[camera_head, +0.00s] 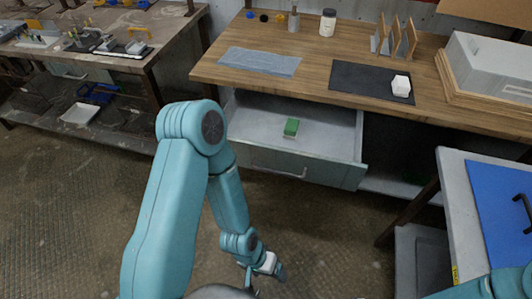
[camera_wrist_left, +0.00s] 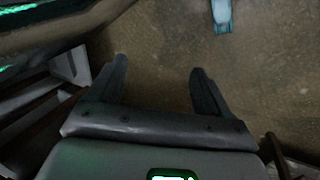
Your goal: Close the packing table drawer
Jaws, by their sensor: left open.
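The packing table (camera_head: 310,60) has a wooden top and stands at the back. Its grey drawer (camera_head: 250,115) is pulled open under the tabletop, with a pale front panel and a bar handle (camera_head: 278,172). A green block (camera_head: 291,127) lies in the drawer. My left gripper (camera_head: 273,268) is low in front of the drawer, apart from the handle, and small in the head view. The left wrist view shows its two dark fingers (camera_wrist_left: 158,72) spread apart with nothing between them, over the floor. Part of my right arm shows at the lower right; its gripper is out of view.
A dark mat (camera_head: 355,80) with a white block (camera_head: 401,86), a folded cloth (camera_head: 260,62) and a jar (camera_head: 327,22) are on the tabletop. A side table with a blue mat (camera_head: 500,200) stands right. The floor (camera_head: 340,235) before the drawer is clear.

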